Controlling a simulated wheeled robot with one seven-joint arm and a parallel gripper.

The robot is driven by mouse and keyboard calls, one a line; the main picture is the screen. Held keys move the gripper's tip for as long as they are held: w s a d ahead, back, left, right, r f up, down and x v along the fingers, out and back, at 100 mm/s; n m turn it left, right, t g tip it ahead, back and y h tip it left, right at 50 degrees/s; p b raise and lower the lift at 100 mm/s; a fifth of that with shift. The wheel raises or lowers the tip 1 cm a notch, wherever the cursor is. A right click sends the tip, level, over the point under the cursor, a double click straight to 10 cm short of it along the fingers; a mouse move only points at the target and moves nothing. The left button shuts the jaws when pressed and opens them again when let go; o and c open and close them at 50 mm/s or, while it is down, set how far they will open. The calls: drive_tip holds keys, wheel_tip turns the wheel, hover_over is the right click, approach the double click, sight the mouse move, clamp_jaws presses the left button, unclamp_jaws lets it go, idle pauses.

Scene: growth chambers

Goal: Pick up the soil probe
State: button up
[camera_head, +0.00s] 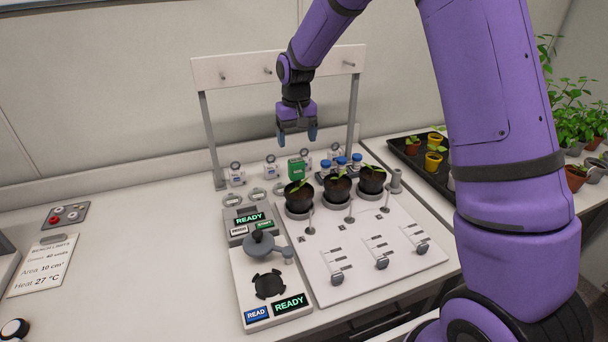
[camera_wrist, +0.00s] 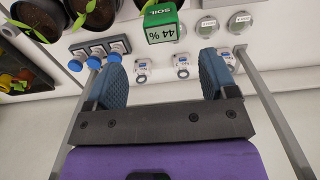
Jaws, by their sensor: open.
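The soil probe (camera_head: 297,169) has a green body and stands behind the left and middle black pots in the head view.
Three potted seedlings stand in a row; the middle pot (camera_head: 337,190) is close to the probe. Blue-capped vials (camera_head: 341,163) stand behind it. A rack frame (camera_head: 208,140) with posts and a white crossbar (camera_head: 245,72) surrounds the area.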

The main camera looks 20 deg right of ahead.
sight(296, 169)
wheel_tip(296, 169, down, 5)
drive_tip(key=shift+f, duration=0.15)
drive_tip(key=shift+a+f, duration=0.15)
drive_tip(key=shift+f, duration=2.65)
drive_tip(key=shift+c, duration=0.4)
drive_tip(key=c, duration=1)
drive_tip(key=shift+c, duration=0.2)
drive_tip(key=shift+r, duration=0.15)
